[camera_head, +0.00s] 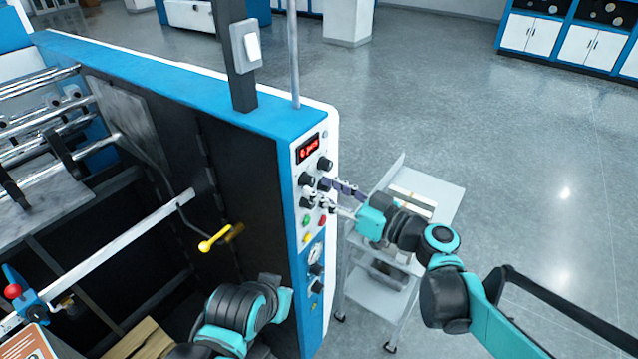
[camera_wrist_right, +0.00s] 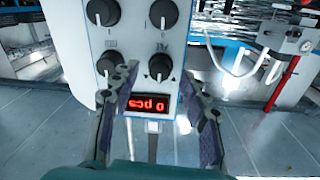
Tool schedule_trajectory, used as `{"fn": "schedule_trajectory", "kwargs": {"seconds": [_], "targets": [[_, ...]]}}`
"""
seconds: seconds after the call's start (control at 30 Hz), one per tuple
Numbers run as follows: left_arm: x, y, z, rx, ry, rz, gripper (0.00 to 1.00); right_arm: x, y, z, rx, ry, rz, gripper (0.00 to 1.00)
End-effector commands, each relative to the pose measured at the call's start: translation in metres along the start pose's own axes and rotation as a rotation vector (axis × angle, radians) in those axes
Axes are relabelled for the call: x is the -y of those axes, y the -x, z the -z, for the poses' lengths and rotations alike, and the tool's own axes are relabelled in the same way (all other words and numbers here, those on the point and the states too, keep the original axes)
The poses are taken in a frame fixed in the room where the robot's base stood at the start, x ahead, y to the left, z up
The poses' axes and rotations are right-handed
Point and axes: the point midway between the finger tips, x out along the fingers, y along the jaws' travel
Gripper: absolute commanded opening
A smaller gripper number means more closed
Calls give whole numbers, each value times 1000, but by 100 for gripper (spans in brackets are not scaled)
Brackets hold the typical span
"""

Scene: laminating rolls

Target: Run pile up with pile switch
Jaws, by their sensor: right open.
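The control panel (camera_head: 312,200) is a white strip on the end of the blue-framed machine. It carries a red-lit display (camera_head: 308,148), black knobs (camera_head: 324,164) and coloured buttons. Labels are too small to tell which control is the pile switch. My right gripper (camera_head: 325,193) is open at the panel's upper knobs. In the right wrist view the panel appears upside down. A black knob (camera_wrist_right: 160,67) beside the display (camera_wrist_right: 148,105) lies between the open fingers; contact cannot be told. My left arm shows at the bottom, but its fingers are out of sight.
A grey wheeled cart (camera_head: 375,285) stands right of the panel, under my right arm. A yellow-handled lever (camera_head: 213,240) and a red-knobbed lever (camera_head: 13,291) are at the machine's open side. A grey switch box (camera_head: 246,44) is on a post above. Floor at right is clear.

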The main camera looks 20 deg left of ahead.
Motion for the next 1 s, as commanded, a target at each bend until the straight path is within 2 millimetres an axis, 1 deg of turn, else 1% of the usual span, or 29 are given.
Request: {"fn": "schedule_trajectory", "kwargs": {"seconds": [0.03,0.1,0.2,0.47,0.5,0.57,0.6,0.63,1.0], "targets": [[0,0,0,0,0,0,0,0,-7,0,1,0,2,46],[0,0,0,0,0,0,0,0,-13,0,1,0,1,46],[0,0,0,0,0,0,0,0,-18,0,1,0,0,46],[0,0,0,0,0,0,0,0,-19,0,1,-1,-1,46],[0,0,0,0,0,0,0,0,-19,0,1,-1,-1,35],[0,0,0,0,0,0,0,0,-19,0,1,-1,-1,19],[0,0,0,0,0,0,0,0,-19,0,1,-1,-1,9],[0,0,0,0,0,0,0,0,-19,0,1,-1,-1,1],[0,0,0,0,0,0,0,0,-19,0,2,-31,-1,0]]}}
